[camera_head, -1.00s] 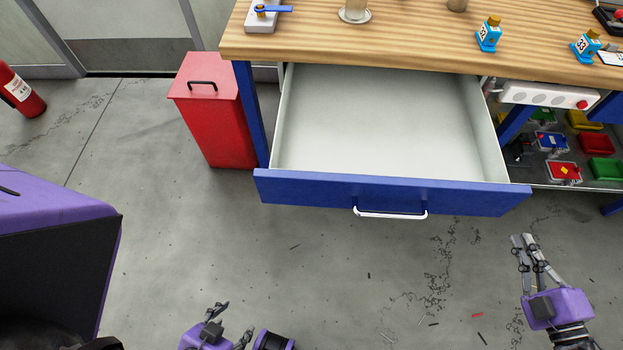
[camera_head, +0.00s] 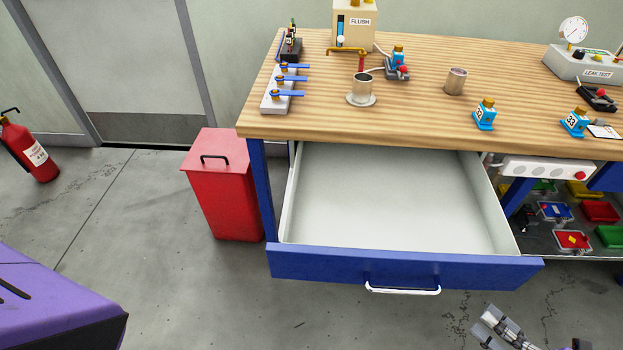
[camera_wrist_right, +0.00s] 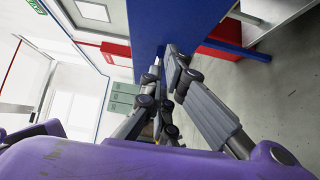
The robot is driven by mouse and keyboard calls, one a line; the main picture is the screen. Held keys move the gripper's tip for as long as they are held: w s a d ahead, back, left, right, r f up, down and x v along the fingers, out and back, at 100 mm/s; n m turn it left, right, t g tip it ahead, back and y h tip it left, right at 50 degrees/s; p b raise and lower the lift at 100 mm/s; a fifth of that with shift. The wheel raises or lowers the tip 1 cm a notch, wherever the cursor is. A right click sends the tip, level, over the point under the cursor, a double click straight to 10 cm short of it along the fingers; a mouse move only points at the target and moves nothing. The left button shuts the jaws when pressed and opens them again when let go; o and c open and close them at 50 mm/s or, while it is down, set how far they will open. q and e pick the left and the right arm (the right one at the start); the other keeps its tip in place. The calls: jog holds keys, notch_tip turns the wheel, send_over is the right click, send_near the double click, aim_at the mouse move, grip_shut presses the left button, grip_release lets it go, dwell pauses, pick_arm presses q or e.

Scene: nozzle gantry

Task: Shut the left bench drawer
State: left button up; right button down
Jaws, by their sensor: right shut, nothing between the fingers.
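The left bench drawer (camera_head: 400,198) is pulled well out from under the wooden bench top, and its inside looks empty. It has a blue front (camera_head: 330,267) and a pale bar handle (camera_head: 402,290). My right gripper (camera_head: 484,322) is shut and empty, low in the head view, just in front of and below the right part of the drawer front. In the right wrist view, its fingers (camera_wrist_right: 166,62) point at a blue panel (camera_wrist_right: 155,22), which seems to be the drawer front; I cannot tell whether they touch. My left gripper is not in view.
A red bin (camera_head: 225,200) stands beside the bench's left leg. A fire extinguisher (camera_head: 28,150) is at the far left. The bench top (camera_head: 420,110) holds cups, blue bottles and valves. Right of the drawer, a shelf holds coloured boxes (camera_head: 573,240).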

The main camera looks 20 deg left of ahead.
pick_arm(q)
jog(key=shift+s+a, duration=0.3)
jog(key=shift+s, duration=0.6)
pick_arm(e)
jog(key=shift+w+a, duration=0.4)
jog(key=shift+w, duration=0.3)
jog(key=shift+w+a, duration=0.35)
jog(key=shift+w, duration=0.35)
jog(key=shift+w+a, duration=0.4)
jog(key=shift+w, duration=0.3)
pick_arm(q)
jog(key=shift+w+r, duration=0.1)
